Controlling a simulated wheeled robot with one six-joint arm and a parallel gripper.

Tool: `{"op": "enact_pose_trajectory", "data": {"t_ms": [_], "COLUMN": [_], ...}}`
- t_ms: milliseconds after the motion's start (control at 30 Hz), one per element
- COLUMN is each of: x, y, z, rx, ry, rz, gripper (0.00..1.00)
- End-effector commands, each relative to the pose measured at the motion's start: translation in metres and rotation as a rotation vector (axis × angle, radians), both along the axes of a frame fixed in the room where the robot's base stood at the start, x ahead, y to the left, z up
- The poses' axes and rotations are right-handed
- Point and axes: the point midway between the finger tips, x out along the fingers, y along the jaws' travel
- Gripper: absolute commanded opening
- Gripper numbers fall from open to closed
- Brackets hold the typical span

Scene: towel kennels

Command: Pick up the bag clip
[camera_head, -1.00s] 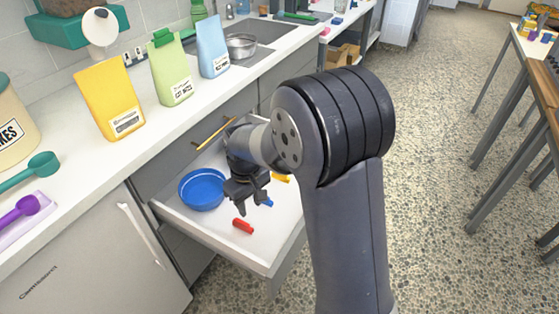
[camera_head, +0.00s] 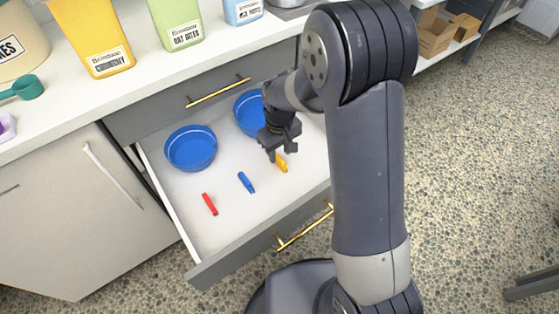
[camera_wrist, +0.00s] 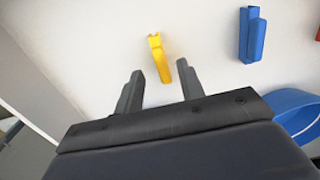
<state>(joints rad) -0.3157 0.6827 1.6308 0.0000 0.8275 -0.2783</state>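Three clips lie apart on the white floor of an open drawer (camera_head: 225,235): a red clip (camera_head: 209,204), a blue clip (camera_head: 246,182) and a yellow clip (camera_head: 282,165). My gripper (camera_head: 281,155) is at the yellow clip, partly covering its far end in the head view. In the wrist view my gripper (camera_wrist: 160,68) is open, with nothing held between its fingers. The yellow clip (camera_wrist: 160,58) lies ahead of and between the fingertips there. The blue clip (camera_wrist: 252,36) is to its right, and only an edge of the red clip (camera_wrist: 317,34) shows.
Two blue bowls stand at the drawer's back, one on the left (camera_head: 190,148) and one partly behind my arm (camera_head: 248,112). The counter (camera_head: 130,92) with food bags overhangs behind. The drawer's front wall has a brass handle (camera_head: 305,226).

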Motion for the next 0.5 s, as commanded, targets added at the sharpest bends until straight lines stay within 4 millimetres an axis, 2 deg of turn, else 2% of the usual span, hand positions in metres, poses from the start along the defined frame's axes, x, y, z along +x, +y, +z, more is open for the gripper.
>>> {"op": "enact_pose_trajectory", "data": {"t_ms": [33, 200, 433, 500], "x": [-0.001, 0.000, 0.000, 0.000], "y": [0.001, 0.002, 0.002, 0.002], "z": [-0.012, -0.033, -0.035, -0.035], "rx": [-0.001, 0.000, 0.000, -0.001], "ry": [0.004, 0.002, 0.000, 0.001], "rz": [0.001, 0.000, 0.000, 0.000], "gripper": [0.37, 0.37, 0.37, 0.32]}}
